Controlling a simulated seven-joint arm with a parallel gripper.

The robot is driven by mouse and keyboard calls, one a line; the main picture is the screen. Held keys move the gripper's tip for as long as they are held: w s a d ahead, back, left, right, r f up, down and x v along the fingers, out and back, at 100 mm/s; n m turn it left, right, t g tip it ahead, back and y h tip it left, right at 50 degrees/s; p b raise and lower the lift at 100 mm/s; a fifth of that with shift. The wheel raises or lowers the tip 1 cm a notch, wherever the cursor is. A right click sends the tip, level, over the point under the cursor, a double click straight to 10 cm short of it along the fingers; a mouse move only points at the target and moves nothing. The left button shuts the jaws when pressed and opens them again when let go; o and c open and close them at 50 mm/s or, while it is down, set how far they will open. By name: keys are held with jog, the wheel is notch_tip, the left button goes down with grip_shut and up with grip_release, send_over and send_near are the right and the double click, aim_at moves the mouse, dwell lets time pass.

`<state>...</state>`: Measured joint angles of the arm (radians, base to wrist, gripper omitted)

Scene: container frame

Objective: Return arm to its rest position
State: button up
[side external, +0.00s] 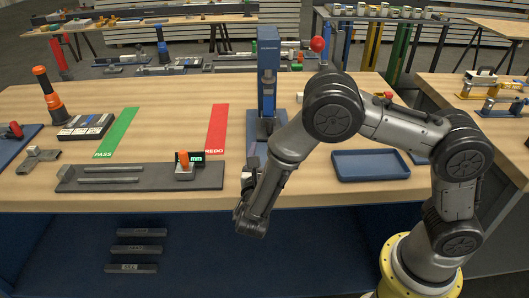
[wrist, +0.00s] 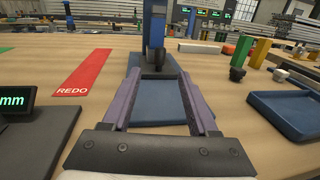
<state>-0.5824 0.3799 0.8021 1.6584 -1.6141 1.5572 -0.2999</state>
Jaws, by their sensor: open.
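My gripper (side external: 252,160) is low over the front of the wooden bench, left of the centre of the side view, with my forearm bent down behind it. In the wrist view my gripper (wrist: 163,88) has two purplish fingers spread wide apart. Nothing is held between them; only the blue base plate and bench top show through the gap. The fingers point toward the blue upright press (side external: 268,75), which also shows in the wrist view (wrist: 154,28). I cannot tell the exact gap between the fingertips and its base.
A blue tray (side external: 370,166) lies right of the press. A red REDO strip (side external: 216,128) and green PASS strip (side external: 117,132) lie to the left. A grey gauge fixture (side external: 130,178) with a lit display stands near the front edge. Bare wood (side external: 165,125) lies between the strips.

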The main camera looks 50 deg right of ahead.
jog(key=d+r+m+g+h, duration=0.1)
jog(key=d+r+m+g, duration=0.1)
jog(key=d+r+m, duration=0.45)
jog(key=s+d+r+m+g+y, duration=0.3)
jog(key=s+d+r+m+g, duration=0.55)
jog(key=s, duration=0.45)
jog(key=s+r+m+y, duration=0.1)
jog(key=s+m+y, duration=0.2)
jog(key=s, duration=0.5)
jog(key=s+a+f+m+t+y, duration=0.1)
jog(key=s+a+m+t+y, duration=0.1)
jog(key=a, duration=0.4)
jog(key=s+a+f+m+t+y, duration=0.2)
jog(key=s+a+m+t+y, duration=0.1)
jog(key=a+y, duration=0.4)
jog(key=shift+s+f+m+y, duration=0.25)
jog(key=shift+s+m, duration=0.25)
jog(key=shift+m, duration=0.6)
